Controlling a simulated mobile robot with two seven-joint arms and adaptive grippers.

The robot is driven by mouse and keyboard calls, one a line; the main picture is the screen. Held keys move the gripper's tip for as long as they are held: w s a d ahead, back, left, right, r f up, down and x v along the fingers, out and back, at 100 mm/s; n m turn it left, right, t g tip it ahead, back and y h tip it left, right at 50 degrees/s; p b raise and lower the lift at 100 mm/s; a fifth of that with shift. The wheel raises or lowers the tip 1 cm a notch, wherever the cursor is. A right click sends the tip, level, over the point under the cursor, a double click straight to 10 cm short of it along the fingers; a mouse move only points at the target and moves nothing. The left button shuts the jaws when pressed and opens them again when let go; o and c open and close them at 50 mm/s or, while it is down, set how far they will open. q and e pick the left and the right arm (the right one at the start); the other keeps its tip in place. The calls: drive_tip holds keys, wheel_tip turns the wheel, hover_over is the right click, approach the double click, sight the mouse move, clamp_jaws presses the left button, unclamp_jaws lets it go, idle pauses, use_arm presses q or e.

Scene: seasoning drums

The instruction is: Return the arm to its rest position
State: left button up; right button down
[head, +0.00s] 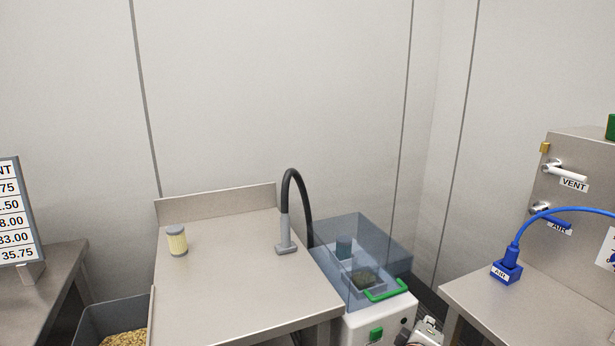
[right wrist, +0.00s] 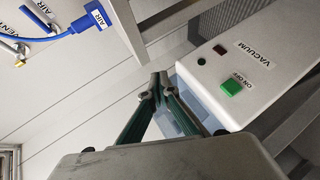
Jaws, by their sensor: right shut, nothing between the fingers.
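My right gripper (head: 428,328) is at the bottom edge of the head view, just right of the white vacuum unit (head: 376,328). Only a small part of it shows there. In the right wrist view its two green-sided fingers (right wrist: 157,85) meet at the tips, shut and empty. The vacuum unit (right wrist: 240,85) with its green ON OFF button lies to the right of the fingers in that view. The fingertips appear apart from it. My left gripper is not in view.
A clear blue box (head: 362,245) with a green handle tops the vacuum unit. The right steel bench (head: 470,290) carries a blue AIR connector (head: 507,268). A grey bin (head: 95,318) stands left.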

drive_tip(key=s+a+f+m+y, duration=0.1)
drive_tip(key=s+a+f+y, duration=0.3)
drive_tip(key=s+f, duration=0.55)
drive_tip(key=s+a+f+m+y, duration=0.1)
drive_tip(key=s+a+f+y, duration=0.3)
drive_tip(key=s+f, duration=0.55)
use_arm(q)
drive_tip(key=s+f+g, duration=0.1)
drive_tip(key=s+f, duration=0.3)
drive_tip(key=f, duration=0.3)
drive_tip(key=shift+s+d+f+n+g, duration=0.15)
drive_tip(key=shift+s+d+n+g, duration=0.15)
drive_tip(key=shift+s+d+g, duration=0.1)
use_arm(e)
drive_tip(key=s+a+m+g+y, duration=0.1)
drive_tip(key=s+m+y, duration=0.1)
drive_tip(key=s, duration=0.8)
drive_tip(key=shift+a+r, duration=0.25)
drive_tip(key=shift+a, duration=0.15)
